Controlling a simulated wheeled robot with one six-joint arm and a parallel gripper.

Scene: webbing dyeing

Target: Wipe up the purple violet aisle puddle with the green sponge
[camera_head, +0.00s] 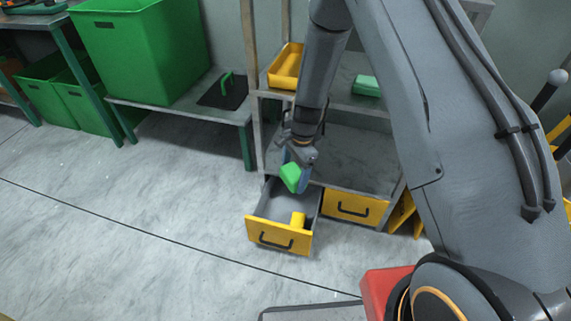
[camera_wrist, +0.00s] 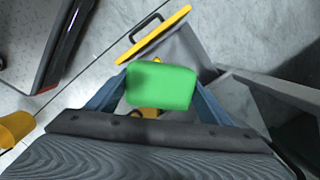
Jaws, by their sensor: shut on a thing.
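My gripper (camera_head: 296,168) is shut on the green sponge (camera_head: 291,177) and holds it above the open drawer. In the wrist view the sponge (camera_wrist: 160,84) sits between the two blue fingers (camera_wrist: 160,98). The drawer (camera_head: 252,234) has a yellow front with a black handle and is pulled out from the shelf unit. A yellow object (camera_head: 298,219) lies inside it; in the wrist view the sponge partly hides it. No purple puddle shows in either view.
A second yellow-fronted drawer (camera_head: 354,207) beside it is shut. The shelf above bears a yellow tray (camera_head: 283,80) and a pale green block (camera_head: 366,86). A bench (camera_head: 180,112) with a green bin (camera_head: 135,50) stands left. The grey floor (camera_head: 130,205) at left is clear.

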